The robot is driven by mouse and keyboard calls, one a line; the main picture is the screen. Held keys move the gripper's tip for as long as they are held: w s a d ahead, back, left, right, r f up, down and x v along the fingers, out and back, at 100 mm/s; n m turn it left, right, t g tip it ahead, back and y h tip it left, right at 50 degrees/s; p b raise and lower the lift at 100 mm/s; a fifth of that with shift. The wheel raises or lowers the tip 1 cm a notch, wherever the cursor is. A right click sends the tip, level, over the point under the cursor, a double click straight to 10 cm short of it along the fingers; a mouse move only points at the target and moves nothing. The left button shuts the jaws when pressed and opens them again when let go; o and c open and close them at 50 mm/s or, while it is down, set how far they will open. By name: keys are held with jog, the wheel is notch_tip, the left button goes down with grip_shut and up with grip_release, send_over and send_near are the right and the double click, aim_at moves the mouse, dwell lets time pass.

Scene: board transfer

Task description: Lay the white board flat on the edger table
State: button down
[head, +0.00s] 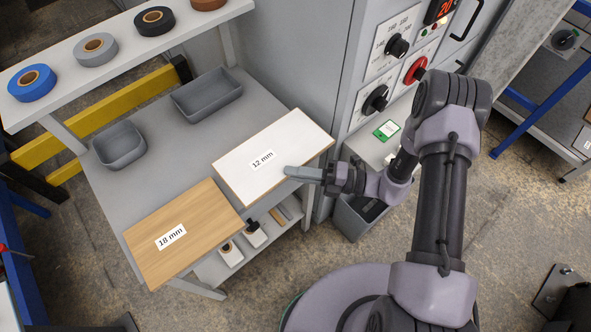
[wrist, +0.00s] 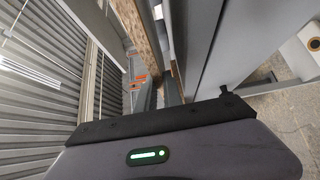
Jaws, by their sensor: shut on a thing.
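The white board (head: 285,143), labelled 12 mm, is level, over the right part of a grey table (head: 150,190). I cannot tell whether it rests there or is slightly raised. My gripper (head: 300,173) is at its right front edge, shut on that edge. In the wrist view the finger tips (wrist: 160,95) are small and dark, and the grip itself is hard to make out. A grey machine (head: 370,75) with dials stands behind the board to the right. No surface is clearly marked as the edger table.
A wood-coloured 18 mm board (head: 190,215) lies left of the white one. Two grey bins (head: 207,95) stand behind. A shelf (head: 120,60) with tape rolls runs above the back. A grey bin (head: 360,215) stands right of the table. Open floor lies in front.

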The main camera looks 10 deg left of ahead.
jog(key=f+b, duration=0.1)
jog(key=f, duration=0.2)
jog(key=shift+s, duration=0.2)
jog(key=c, duration=1.4)
grip_release()
jog(key=shift+f+b, duration=0.1)
jog(key=shift+b, duration=0.2)
jog(key=shift+o, duration=0.2)
